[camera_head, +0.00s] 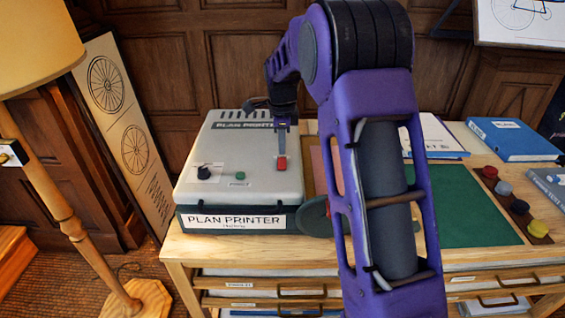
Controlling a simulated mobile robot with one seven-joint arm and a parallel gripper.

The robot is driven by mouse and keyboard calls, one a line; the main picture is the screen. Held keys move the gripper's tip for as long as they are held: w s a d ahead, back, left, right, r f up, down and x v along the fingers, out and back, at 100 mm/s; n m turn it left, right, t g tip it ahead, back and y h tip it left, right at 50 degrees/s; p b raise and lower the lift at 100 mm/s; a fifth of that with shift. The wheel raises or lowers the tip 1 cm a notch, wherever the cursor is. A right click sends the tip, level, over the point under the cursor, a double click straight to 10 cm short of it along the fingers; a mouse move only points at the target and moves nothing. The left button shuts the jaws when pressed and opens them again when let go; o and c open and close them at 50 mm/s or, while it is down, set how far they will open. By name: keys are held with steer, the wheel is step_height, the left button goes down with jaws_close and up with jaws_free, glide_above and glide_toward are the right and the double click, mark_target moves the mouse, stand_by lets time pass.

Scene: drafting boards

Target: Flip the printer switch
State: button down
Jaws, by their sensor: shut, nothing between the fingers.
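The plan printer (200,187) is a grey box with a "PLAN PRINTER" label on its front, standing at the left of the wooden table. On its top are a red switch (281,163) at the right, a small green button (240,176) and a black knob (203,172). The switch's position is too small to tell.
A floor lamp (62,206) and a leaning wheel drawing (122,130) stand at the left. A green mat (462,207), a blue book (513,139) and several coloured pots on a strip lie on the right. My arm hides the table's middle.

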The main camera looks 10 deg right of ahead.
mark_target(282, 158)
steer(key=shift+f+b, duration=0.55)
steer(key=shift+f, duration=0.4)
stand_by(0.4)
steer(key=shift+r, duration=0.1)
steer(key=shift+r+p, duration=2.6)
steer(key=shift+r, duration=0.9)
